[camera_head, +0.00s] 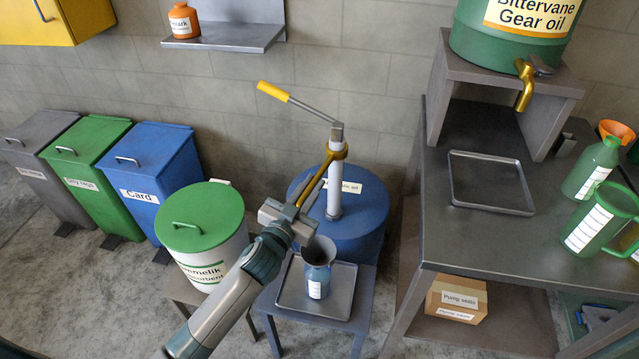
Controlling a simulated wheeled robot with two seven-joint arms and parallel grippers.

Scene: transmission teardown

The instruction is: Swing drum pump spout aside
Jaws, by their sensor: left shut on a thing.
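The drum pump stands on a blue drum (365,238), with a pale upright tube (335,185) and a grey lever with a yellow grip (273,91). Its brass spout (320,180) curves from the pump head down to the left. My left gripper (291,214) is shut on the spout near its lower end, which the gripper hides. Just below it, a blue-grey jug with a dark funnel (319,251) stands upright on a grey tray (335,304). I cannot make out my right gripper.
A white absorbent bin with a green lid (200,216) stands close left of the drum. Grey, green and blue bins (160,170) line the wall. At the right, a bench (455,240) holds an empty tray (489,207), green jugs (590,222) and a gear oil barrel (475,45).

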